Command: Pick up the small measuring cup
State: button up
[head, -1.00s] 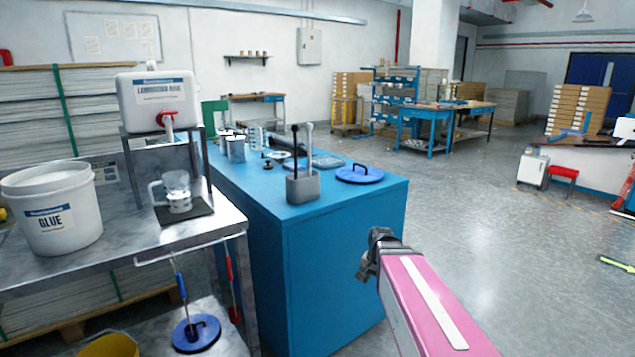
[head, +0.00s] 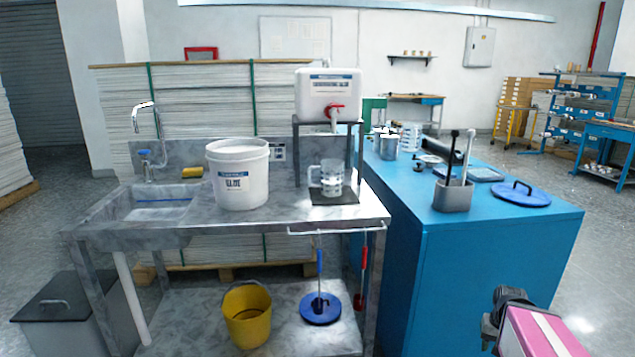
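A clear measuring cup with a handle (head: 331,178) stands upright on a dark square mat (head: 333,196), under the tap of a white dispenser. Another clear, marked vessel (head: 410,138) stands farther back on the blue cabinet, partly behind other items. I cannot tell for sure which is the small measuring cup. My gripper (head: 497,318) shows as a dark shape beyond my pink arm at the lower right. It is well away from both vessels, and its fingers cannot be made out.
A white glue bucket (head: 237,182) stands left of the cup on the metal sink table (head: 280,212). The dispenser (head: 329,95) sits on a metal stand. The blue cabinet (head: 480,260) carries a grey tool holder (head: 453,195) and a blue lid (head: 521,194). A yellow bucket (head: 247,318) stands below.

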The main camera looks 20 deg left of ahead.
aim_at(332, 169)
jog(key=u, duration=1.35)
